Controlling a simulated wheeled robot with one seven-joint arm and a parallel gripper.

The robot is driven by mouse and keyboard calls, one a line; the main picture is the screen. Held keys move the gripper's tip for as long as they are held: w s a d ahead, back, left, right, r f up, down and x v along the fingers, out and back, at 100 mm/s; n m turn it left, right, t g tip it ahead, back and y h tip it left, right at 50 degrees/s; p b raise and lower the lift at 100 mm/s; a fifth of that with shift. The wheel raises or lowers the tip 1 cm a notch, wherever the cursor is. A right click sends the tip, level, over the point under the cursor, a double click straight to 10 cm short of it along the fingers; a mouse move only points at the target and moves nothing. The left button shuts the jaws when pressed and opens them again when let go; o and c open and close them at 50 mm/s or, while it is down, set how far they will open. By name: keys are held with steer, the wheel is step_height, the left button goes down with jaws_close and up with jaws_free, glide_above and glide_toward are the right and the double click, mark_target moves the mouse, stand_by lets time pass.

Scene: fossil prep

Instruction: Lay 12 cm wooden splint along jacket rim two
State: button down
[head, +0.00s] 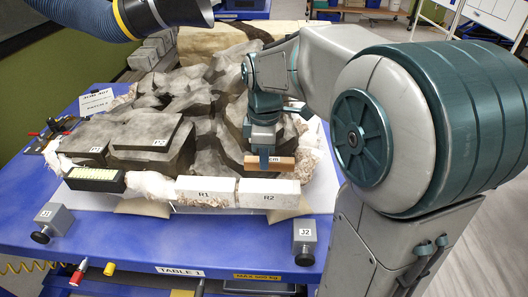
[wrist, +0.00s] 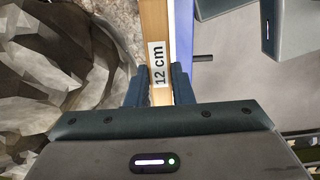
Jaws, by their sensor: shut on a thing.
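My gripper (head: 265,160) is shut on the 12 cm wooden splint (head: 283,163), just above and behind the white rim block marked R2 (head: 268,194). In the wrist view the splint (wrist: 154,25) runs between my fingers (wrist: 159,88), with its "12 cm" label facing the camera. In the head view my gripper hides part of the splint and its label. The rim block marked R1 (head: 205,191) sits directly left of R2. I cannot tell whether the splint touches R2.
Grey rock (head: 150,139) fills the jacket behind the rim. Blocks J1 (head: 53,220) and J2 (head: 305,241) stand on the blue table (head: 190,235) in front. A dark hose (head: 165,12) hangs at the top.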

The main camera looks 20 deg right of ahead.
steer(key=shift+f+b, duration=2)
steer(key=shift+f, duration=1)
steer(key=shift+d+f, duration=0.1)
steer(key=shift+f, duration=0.05)
steer(key=c, duration=1.2)
jaws_free()
step_height(320, 180, up, 14)
steer(key=shift+f+p, duration=0.1)
steer(key=shift+p, duration=0.2)
steer(key=shift+s, duration=0.1)
